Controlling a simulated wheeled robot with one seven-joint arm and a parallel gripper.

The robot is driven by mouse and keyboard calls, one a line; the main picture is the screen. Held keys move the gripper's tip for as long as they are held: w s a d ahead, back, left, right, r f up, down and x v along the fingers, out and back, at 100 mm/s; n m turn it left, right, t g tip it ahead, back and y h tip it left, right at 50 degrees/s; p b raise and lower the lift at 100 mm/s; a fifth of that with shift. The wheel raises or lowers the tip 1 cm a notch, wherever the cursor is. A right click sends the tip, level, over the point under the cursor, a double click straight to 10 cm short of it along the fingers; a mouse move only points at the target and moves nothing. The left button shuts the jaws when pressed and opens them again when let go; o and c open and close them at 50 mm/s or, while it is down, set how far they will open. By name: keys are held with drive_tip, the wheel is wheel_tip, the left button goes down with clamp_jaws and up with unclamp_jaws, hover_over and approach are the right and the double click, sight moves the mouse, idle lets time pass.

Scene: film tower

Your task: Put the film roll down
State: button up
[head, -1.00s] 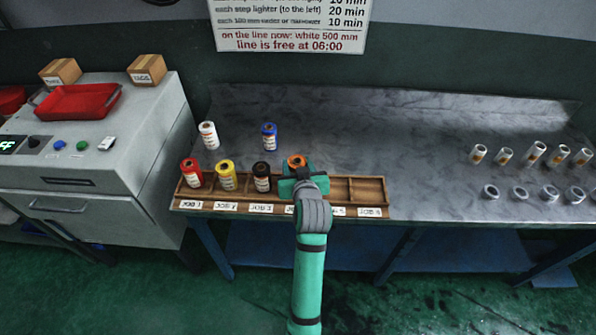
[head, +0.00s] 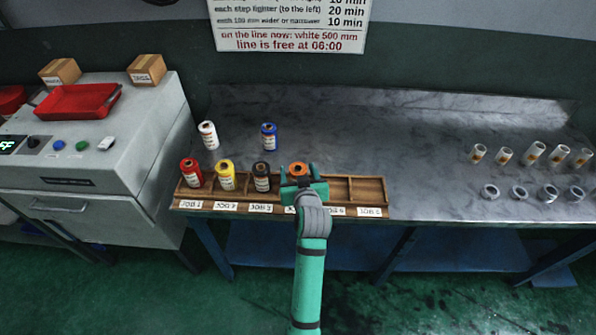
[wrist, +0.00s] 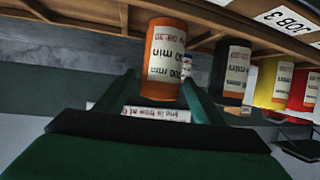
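The orange film roll (head: 299,169) stands upright in the fourth compartment of the wooden rack (head: 372,190), right of the black roll (head: 262,176). It also shows in the wrist view (wrist: 163,60), which looks upside down, with its printed label towards me. My gripper (head: 304,182) is at the roll's near side. Its two fingers (wrist: 163,98) are spread on either side of the roll, with a gap visible at the left finger. My gripper hides the roll's lower part and the fourth job label in the head view.
Red (head: 191,172) and yellow (head: 225,175) rolls fill the first two compartments. White (head: 208,135) and blue (head: 269,136) rolls stand behind the rack. Small tubes and rings are at right; the middle bench is clear.

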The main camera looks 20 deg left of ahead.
drive_tip(key=shift+s+r, duration=0.1)
drive_tip(key=shift+r, duration=0.1)
drive_tip(key=v, duration=1.2)
drive_tip(key=s+d+f+m+t+h, duration=0.1)
drive_tip(key=s+d+f+m+h, duration=0.1)
drive_tip(key=s+d+f, duration=0.5)
drive_tip(key=s+d+f+m+t+h, duration=0.1)
drive_tip(key=s+d+f+m+h, duration=0.2)
drive_tip(key=s, duration=0.5)
drive_tip(key=s+d+r, duration=0.1)
drive_tip(key=s+d, duration=0.1)
drive_tip(key=s, duration=0.8)
drive_tip(key=s+d+r+t+h, duration=0.1)
drive_tip(key=s+d, duration=0.1)
drive_tip(key=s, duration=0.8)
drive_tip(key=shift+d, duration=0.4)
drive_tip(key=shift+s, duration=0.1)
